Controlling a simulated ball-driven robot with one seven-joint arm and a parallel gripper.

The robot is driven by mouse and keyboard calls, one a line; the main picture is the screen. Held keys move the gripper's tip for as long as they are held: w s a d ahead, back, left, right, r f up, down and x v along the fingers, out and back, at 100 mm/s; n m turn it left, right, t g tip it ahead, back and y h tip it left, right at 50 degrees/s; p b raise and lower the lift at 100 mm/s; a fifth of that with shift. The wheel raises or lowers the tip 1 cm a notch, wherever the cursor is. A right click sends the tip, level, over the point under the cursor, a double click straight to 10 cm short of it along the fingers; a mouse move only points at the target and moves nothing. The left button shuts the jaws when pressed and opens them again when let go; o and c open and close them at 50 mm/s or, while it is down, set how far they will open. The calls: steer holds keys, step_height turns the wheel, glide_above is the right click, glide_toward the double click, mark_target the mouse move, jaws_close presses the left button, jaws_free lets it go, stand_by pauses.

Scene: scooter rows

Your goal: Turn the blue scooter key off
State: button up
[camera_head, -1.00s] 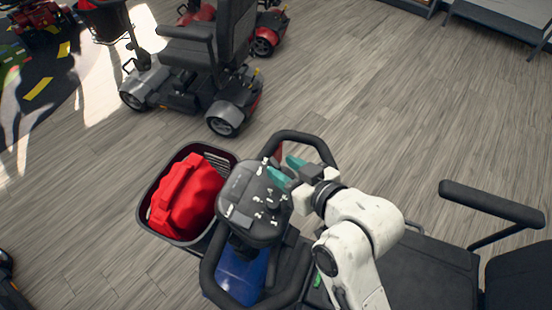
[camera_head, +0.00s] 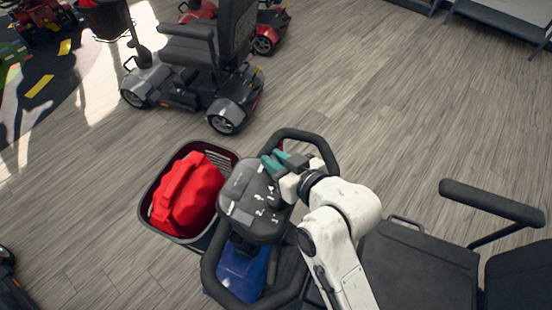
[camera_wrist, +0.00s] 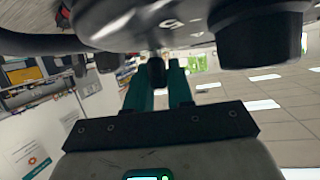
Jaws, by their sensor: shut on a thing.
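The blue scooter (camera_head: 243,272) stands in the lower middle of the head view, with its dark console (camera_head: 248,205) between looped black handlebars (camera_head: 322,150). My gripper (camera_head: 272,161) has teal fingers at the console's far right edge. In the wrist view my gripper (camera_wrist: 158,84) is shut on a small dark piece (camera_wrist: 157,71) below the console, which looks like the key. The console's underside (camera_wrist: 150,22) fills the top of that view. The key itself cannot be made out in the head view, and its turn position is not readable.
A black basket (camera_head: 150,190) with a red bag (camera_head: 188,196) hangs at the scooter's front. The scooter's black seat (camera_head: 425,260) and armrest (camera_head: 490,203) are at the right. A grey scooter (camera_head: 205,75) stands behind. The wooden floor (camera_head: 390,90) is clear at upper right.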

jaws_close()
steer(key=shift+n+y, duration=0.3)
steer(key=n+g+y+b, duration=0.1)
steer(key=n, duration=0.1)
steer(key=n+g+y+b, duration=0.1)
steer(key=n+g+y, duration=0.1)
steer(key=n, duration=0.1)
steer(key=shift+w+g+b, duration=0.15)
steer(key=shift+g+b, duration=0.15)
steer(key=shift+b, duration=0.05)
steer(key=n+g+y+b, duration=0.2)
steer(key=n+g, duration=0.1)
steer(key=shift+n+g, duration=0.4)
steer(key=shift+n+g+b, duration=0.8)
steer(key=shift+n+g, duration=1)
steer(key=shift+g, duration=0.1)
steer(key=o, duration=0.7)
jaws_free()
steer(key=shift+c, duration=0.2)
